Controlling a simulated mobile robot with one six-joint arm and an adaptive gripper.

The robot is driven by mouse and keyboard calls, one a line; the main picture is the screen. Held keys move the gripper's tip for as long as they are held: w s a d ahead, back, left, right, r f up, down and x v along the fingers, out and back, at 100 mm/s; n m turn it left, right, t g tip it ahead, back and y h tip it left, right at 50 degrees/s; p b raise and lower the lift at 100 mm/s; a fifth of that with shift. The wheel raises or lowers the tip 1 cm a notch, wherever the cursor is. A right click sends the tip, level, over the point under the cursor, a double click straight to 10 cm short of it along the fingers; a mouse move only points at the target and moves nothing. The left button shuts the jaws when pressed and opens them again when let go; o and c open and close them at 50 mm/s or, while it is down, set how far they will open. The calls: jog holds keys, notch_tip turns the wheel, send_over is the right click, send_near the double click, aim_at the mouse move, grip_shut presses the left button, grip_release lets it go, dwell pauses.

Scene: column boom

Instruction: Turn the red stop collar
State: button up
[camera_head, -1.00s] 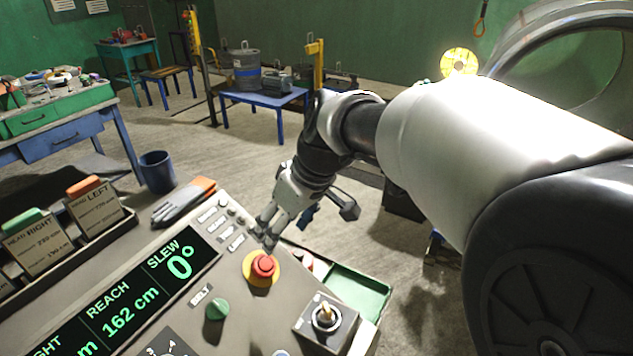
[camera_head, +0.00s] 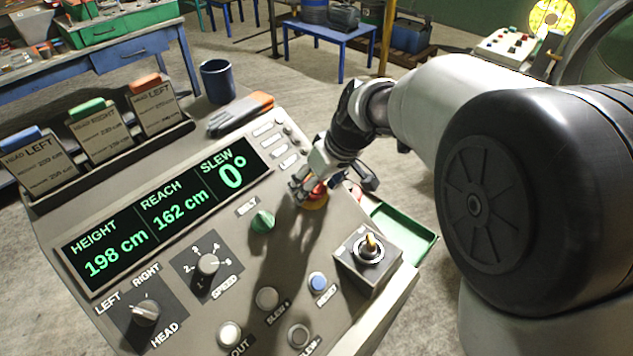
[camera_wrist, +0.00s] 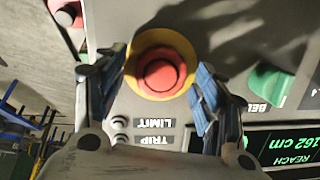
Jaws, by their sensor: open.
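The red stop collar (camera_head: 318,190) is a round red knob on a yellow ring, at the right edge of the sloping grey control panel. My gripper hides part of it in the head view. In the wrist view the red knob (camera_wrist: 162,75) and its yellow ring (camera_wrist: 160,38) show clearly between the fingers. My gripper (camera_wrist: 158,76) is open, with one finger on each side of the knob. The finger pads lie over the left and right edges of the yellow ring. Whether they touch the knob I cannot tell.
A green knob (camera_head: 262,221) stands beside the collar on the panel, with a joystick box (camera_head: 345,262) nearer me. The panel display (camera_head: 165,212) reads slew 0°. A green tray (camera_head: 405,235) lies right of the panel. A glove (camera_head: 240,114) lies on its far edge.

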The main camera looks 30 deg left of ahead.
jog(key=shift+c, duration=0.3)
jog(key=c, duration=1)
jog(key=shift+m, duration=0.4)
jog(key=m+p, duration=0.1)
jog(key=m, duration=0.1)
jog(key=m+p, duration=0.1)
jog(key=m, duration=0.1)
jog(key=shift+w+d+g+y+p, duration=0.1)
jog(key=shift+g+y+p, duration=0.2)
jog(key=m+p, duration=0.1)
jog(key=m, duration=0.3)
jog(key=shift+d+y, duration=0.1)
jog(key=shift+y, duration=0.2)
jog(key=shift+f+m, duration=0.1)
jog(key=shift+m, duration=0.3)
jog(key=o, duration=1.1)
jog(key=shift+c, duration=0.2)
